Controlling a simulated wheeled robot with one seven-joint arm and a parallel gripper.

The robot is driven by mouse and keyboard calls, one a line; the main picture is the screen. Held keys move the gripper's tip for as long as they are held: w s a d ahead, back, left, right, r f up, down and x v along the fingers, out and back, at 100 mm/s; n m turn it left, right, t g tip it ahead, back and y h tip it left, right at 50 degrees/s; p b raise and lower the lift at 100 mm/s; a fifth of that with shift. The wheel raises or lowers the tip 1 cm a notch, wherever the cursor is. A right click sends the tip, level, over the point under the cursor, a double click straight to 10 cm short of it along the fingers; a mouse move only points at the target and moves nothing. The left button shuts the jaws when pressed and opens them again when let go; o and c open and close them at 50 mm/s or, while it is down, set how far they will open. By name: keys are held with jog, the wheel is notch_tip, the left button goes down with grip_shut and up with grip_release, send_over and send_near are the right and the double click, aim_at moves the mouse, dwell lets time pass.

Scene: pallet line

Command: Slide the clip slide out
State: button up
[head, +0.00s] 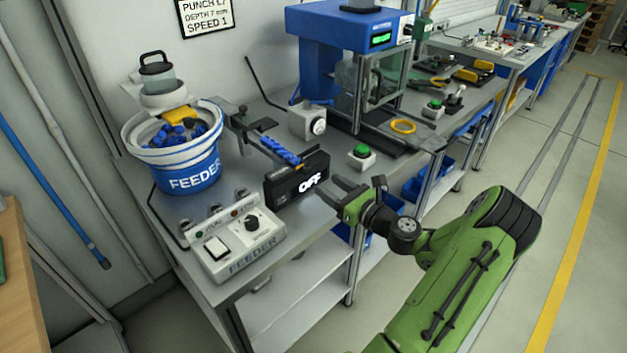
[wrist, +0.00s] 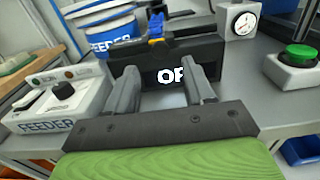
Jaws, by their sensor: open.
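A black block (head: 297,181) with white "OFF" lettering stands on the bench at the end of the feeder track (head: 265,145), which carries blue clips (head: 280,152). I cannot tell which part of this assembly is the clip slide. My gripper (head: 337,190) is just right of the block, open and empty, its fingers pointing at the block's lettered face. In the wrist view the black block (wrist: 205,57) lies ahead of my gripper (wrist: 163,82), and the fingers partly cover the lettering. I cannot tell whether they touch it.
The feeder control box (head: 228,240) is at the front left. A green button (head: 361,152), a dial gauge box (head: 307,122) and a blue press (head: 325,60) stand behind. The floor at right is clear.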

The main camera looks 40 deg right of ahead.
aim_at(310, 173)
jog(key=w, duration=0.6)
jog(key=shift+w+b, duration=0.25)
jog(key=shift+b, duration=0.1)
grip_shut()
